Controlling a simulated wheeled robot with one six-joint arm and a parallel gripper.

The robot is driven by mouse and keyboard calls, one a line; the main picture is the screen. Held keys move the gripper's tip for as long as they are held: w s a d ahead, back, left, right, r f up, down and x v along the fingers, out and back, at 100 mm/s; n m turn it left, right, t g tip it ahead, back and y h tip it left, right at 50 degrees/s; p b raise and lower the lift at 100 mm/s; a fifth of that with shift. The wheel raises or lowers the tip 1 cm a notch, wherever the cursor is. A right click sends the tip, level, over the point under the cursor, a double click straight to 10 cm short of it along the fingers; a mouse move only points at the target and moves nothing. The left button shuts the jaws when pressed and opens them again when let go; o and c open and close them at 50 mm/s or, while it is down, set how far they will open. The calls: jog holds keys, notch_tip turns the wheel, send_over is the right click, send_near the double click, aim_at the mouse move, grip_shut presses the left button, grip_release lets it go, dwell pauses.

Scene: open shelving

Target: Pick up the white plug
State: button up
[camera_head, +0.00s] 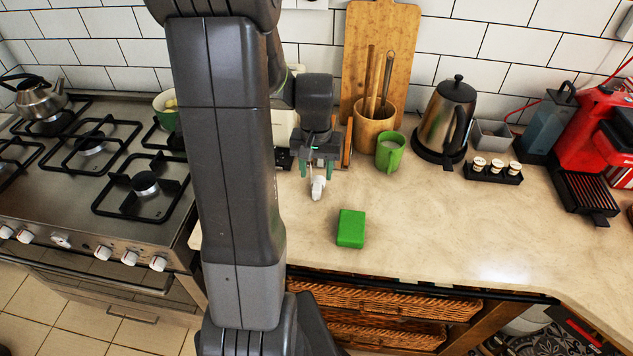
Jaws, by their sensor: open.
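The white plug (317,188) lies on the beige countertop, just below my gripper in the picture. My gripper (317,170) is open, with its green-tipped fingers pointing down over the plug's far end. I cannot tell whether the fingers touch the plug or stay a little above it. My dark arm crosses the left-middle of the picture and hides part of the counter and the stove's right edge.
A green block (351,228) lies in front, to the right. A green mug (389,151), a wooden utensil pot (374,134) and a kettle (446,120) stand behind to the right. The gas stove (100,215) is at left. The counter's right-middle is clear.

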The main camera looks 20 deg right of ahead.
aim_at(317, 186)
jog(key=shift+s+f+p, duration=0.15)
jog(key=shift+f+p, duration=0.05)
jog(key=shift+f, duration=1.3)
jog(key=shift+s+f+p, duration=0.15)
jog(key=shift+f+p, duration=0.05)
jog(key=shift+f, duration=1.25)
grip_shut()
jog(key=shift+r, duration=0.1)
